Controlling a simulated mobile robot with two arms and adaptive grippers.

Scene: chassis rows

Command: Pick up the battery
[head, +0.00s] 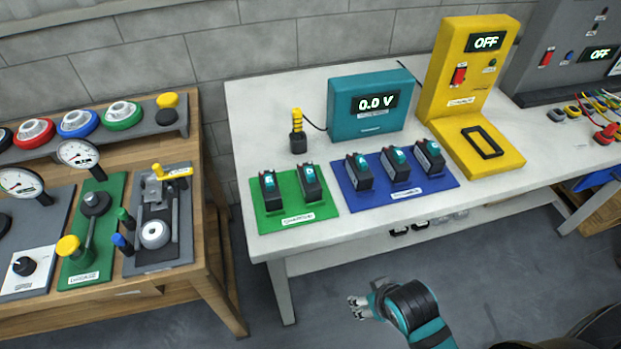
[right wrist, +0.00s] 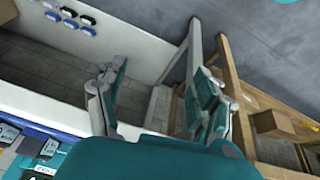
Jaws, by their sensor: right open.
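Two black batteries with teal tops stand on a green mat (head: 268,222), a left one (head: 270,192) and a right one (head: 310,184). Three similar batteries stand on a blue mat (head: 435,185): a left one (head: 359,172), a middle one (head: 394,167) and a right one (head: 429,160). My right gripper (head: 358,307) is in front of the white table, below its front edge in the picture, apart from all batteries. In the right wrist view its two fingers (right wrist: 157,85) are spread wide with nothing between them. My left gripper is not in view.
A teal meter (head: 367,125) reading 0.0 V, with a probe (head: 297,138), and a yellow charger (head: 462,75) reading OFF stand on the white table (head: 250,115). A wooden bench (head: 205,240) with gauges and levers is at the left. Open floor lies in front.

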